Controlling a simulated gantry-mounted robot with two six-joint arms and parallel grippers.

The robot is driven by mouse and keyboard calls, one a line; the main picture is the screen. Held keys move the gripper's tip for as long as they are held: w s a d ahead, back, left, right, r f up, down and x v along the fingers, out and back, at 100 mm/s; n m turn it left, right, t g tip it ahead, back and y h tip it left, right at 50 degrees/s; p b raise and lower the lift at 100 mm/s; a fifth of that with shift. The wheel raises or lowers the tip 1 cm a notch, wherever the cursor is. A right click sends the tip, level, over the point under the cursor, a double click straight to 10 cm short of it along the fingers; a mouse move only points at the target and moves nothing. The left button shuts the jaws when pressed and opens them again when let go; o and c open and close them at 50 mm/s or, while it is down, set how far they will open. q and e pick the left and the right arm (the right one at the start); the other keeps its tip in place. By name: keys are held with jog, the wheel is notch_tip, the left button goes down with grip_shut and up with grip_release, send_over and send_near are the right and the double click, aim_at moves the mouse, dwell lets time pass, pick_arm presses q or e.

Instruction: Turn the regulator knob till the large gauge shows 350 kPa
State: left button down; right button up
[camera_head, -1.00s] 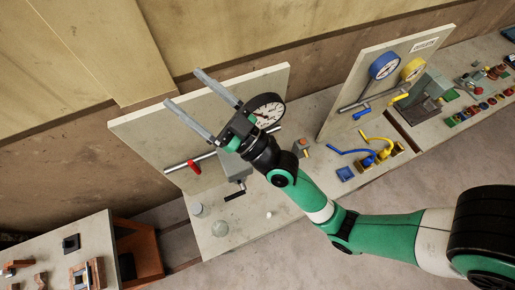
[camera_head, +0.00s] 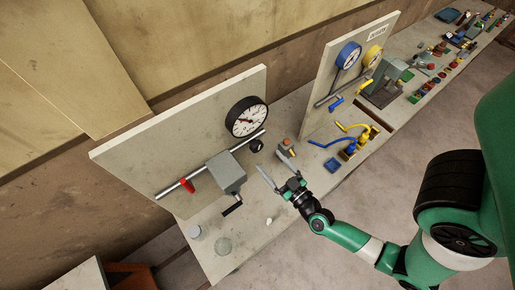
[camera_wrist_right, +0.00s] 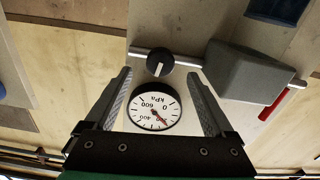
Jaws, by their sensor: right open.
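The large gauge (camera_head: 247,117) is a round white dial with a black rim on the left upright board. In the right wrist view the gauge (camera_wrist_right: 155,108) appears upside down. Its red needle points to the lower right there, seemingly near the 200 mark; the exact reading is unclear. The black regulator knob (camera_head: 256,145) sits at the pipe's right end, below the gauge. In the wrist view the knob (camera_wrist_right: 159,63) has a pale stripe. My right gripper (camera_head: 268,159) is open and empty, in front of the knob and apart from it. My left gripper is not in view.
A grey box (camera_head: 225,172) with a black crank and a red lever (camera_head: 187,186) are on the same pipe. A small box with an orange button (camera_head: 287,145) stands right of the gripper. A second board (camera_head: 318,100) with blue and yellow gauges stands further right.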

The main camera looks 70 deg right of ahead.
aim_at(259, 149)
jog(key=x, duration=0.7)
jog(key=shift+w+d, duration=0.2)
jog(key=shift+w, duration=0.2)
jog(key=c, duration=1.4)
